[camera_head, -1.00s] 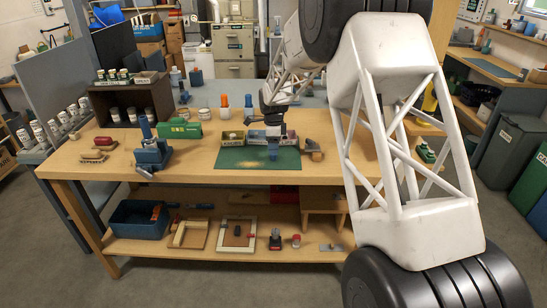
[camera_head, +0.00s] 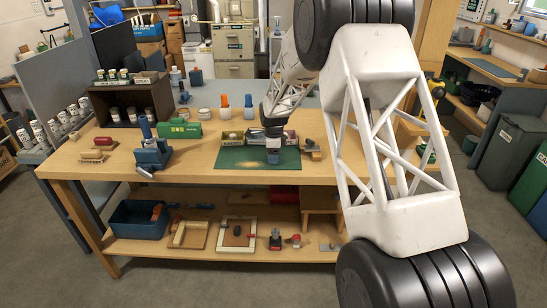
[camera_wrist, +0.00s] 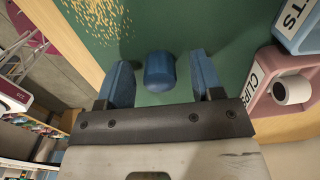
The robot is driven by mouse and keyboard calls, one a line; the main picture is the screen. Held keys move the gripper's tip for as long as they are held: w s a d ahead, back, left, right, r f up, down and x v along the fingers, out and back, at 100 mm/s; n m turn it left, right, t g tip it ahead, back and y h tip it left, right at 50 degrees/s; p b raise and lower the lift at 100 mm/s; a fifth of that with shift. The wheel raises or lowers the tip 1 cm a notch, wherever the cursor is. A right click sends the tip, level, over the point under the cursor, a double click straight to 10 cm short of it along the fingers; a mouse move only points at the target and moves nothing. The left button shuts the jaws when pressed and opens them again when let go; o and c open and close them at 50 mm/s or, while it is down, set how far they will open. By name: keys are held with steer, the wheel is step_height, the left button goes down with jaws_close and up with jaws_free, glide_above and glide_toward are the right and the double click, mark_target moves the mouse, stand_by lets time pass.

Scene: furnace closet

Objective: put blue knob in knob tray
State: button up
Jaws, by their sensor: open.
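The blue knob (camera_wrist: 160,72) is a small blue cylinder on the green mat (camera_wrist: 226,38). In the head view the knob (camera_head: 273,158) shows just below my gripper (camera_head: 273,146). In the wrist view my gripper (camera_wrist: 158,76) is open, with one blue finger on each side of the knob and a gap on both sides. I cannot tell how far down the fingers reach. Small labelled trays stand behind the mat; one yellowish tray (camera_head: 231,139) is at the left. I cannot read which one is the knob tray.
In the wrist view a pink tray marked CLIPS (camera_wrist: 262,84) and a blue tray (camera_wrist: 292,28) stand close to the right finger. Yellow shavings (camera_wrist: 100,18) lie on the mat.

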steer(key=shift+c, duration=0.2)
steer(key=c, duration=1)
steer(key=shift+r, duration=0.1)
steer(key=shift+r, duration=0.75)
step_height(320, 180, up, 2)
steer(key=shift+r, duration=0.1)
steer(key=s+d, duration=0.1)
steer(key=s, duration=0.4)
steer(key=s+d, duration=0.1)
steer(key=s, duration=0.4)
steer(key=s+d+r, duration=0.1)
steer(key=s, duration=0.4)
steer(key=shift+s+d, duration=0.25)
steer(key=shift+s, duration=0.05)
steer(key=shift+w+d+r, duration=0.1)
steer(key=shift+r, duration=0.05)
